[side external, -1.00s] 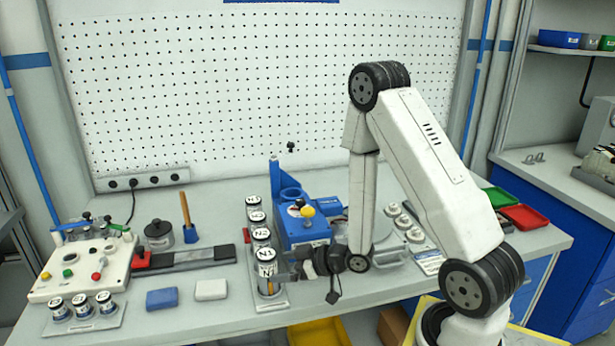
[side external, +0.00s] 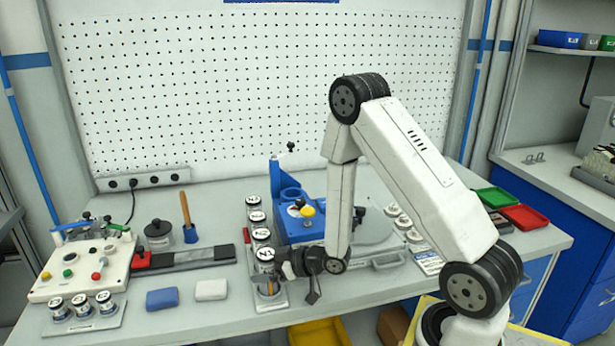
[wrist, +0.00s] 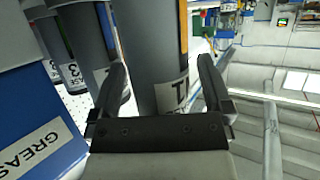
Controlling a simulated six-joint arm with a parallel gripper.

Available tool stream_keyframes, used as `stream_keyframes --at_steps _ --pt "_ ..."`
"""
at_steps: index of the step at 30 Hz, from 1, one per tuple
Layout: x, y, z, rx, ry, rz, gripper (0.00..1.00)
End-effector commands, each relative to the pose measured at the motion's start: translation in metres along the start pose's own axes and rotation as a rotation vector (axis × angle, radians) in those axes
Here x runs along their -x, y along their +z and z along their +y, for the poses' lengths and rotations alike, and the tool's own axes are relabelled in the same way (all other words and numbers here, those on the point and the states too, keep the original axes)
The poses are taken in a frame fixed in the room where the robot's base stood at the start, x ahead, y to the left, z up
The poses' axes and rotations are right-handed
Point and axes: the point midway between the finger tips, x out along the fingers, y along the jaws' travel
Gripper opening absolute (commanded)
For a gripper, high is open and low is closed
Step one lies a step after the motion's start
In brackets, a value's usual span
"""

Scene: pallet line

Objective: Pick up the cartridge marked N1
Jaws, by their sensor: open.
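The cartridge marked N1 (side external: 265,255) is the nearest in a row of upright cartridges with white marked tops at the table's middle. In the side view my gripper (side external: 272,273) is at its right and front, level with its body, partly hiding it. In the wrist view my gripper (wrist: 162,66) is open, with one finger on each side of a grey cartridge body (wrist: 155,45) with a partly hidden white label. Whether the fingers touch it I cannot tell.
More cartridges (side external: 257,216) stand behind N1 in the row. A blue machine (side external: 300,225) stands close by on the right. A blue block (side external: 162,298) and a white block (side external: 211,290) lie to the left. A control box (side external: 82,265) stands at far left.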

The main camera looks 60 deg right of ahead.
Motion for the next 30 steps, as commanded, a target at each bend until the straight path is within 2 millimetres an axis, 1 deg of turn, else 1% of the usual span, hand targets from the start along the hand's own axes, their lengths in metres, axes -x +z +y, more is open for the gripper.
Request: stream_keyframes --at_steps 3,4,5,6,8,9,11,12,13,23,30 --pt "0.0002 -0.0001 0.0000 0.000 0.000 0.000 1.00" --pt "0.0002 -0.0001 0.0000 0.000 0.000 0.000 0.94" --pt "0.0002 -0.0001 0.0000 0.000 0.000 0.000 0.84" --pt "0.0002 -0.0001 0.0000 0.000 0.000 0.000 0.71" --pt "0.0002 -0.0001 0.0000 0.000 0.000 0.000 0.52" --pt "0.0002 -0.0001 0.0000 0.000 0.000 0.000 0.40" --pt "0.0002 -0.0001 0.0000 0.000 0.000 0.000 0.21" --pt "0.0002 -0.0001 0.0000 0.000 0.000 0.000 0.08" --pt "0.0002 -0.0001 0.0000 0.000 0.000 0.000 0.00" --pt "0.0005 -0.0016 0.0002 0.001 0.000 0.002 0.00" --pt "0.0038 -0.0099 0.0003 0.002 0.000 0.002 0.00"
